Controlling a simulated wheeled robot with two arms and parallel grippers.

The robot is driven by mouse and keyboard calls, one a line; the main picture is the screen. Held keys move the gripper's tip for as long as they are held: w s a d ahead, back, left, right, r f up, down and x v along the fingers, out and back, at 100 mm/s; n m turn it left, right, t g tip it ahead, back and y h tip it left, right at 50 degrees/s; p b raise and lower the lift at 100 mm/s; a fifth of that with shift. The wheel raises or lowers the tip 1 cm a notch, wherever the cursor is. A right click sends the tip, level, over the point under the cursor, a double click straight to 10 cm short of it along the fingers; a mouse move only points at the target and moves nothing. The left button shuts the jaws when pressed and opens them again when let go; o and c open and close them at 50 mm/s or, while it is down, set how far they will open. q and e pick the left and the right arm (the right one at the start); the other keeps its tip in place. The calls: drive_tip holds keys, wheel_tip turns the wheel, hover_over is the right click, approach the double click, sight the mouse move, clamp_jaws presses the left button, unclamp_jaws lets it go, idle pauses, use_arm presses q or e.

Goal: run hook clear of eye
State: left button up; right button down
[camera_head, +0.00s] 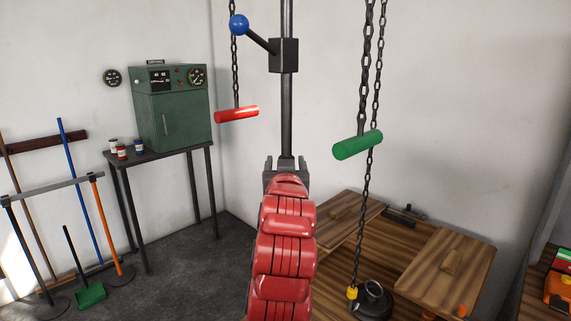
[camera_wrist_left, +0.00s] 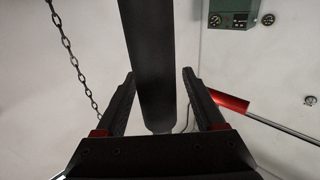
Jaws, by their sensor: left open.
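A yellow hook (camera_head: 352,292) hangs at the lower end of a chain. It is beside the ring-shaped eye (camera_head: 374,288) on a squat black weight (camera_head: 372,307); I cannot tell whether they touch. A green handle (camera_head: 358,145) and a red handle (camera_head: 237,114) hang on chains. My left gripper (camera_head: 286,161) is open, with a finger on each side of a dark vertical pole (camera_head: 287,110). The pole also shows in the left wrist view (camera_wrist_left: 148,60). My right gripper is not in view.
A black box with a blue-ball lever (camera_head: 238,25) sits on the pole. A green cabinet (camera_head: 171,115) stands on a dark table at left, near brooms. Wooden panels (camera_head: 440,272) surround the weight at lower right.

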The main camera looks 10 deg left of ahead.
use_arm(q)
drive_tip(key=s+d+b, duration=0.1)
drive_tip(key=s+b, duration=0.2)
drive_tip(key=s, duration=0.5)
drive_tip(key=s+d+b, duration=0.2)
drive_tip(key=s+b, duration=0.1)
drive_tip(key=s, duration=0.6)
drive_tip(key=shift+d, duration=0.25)
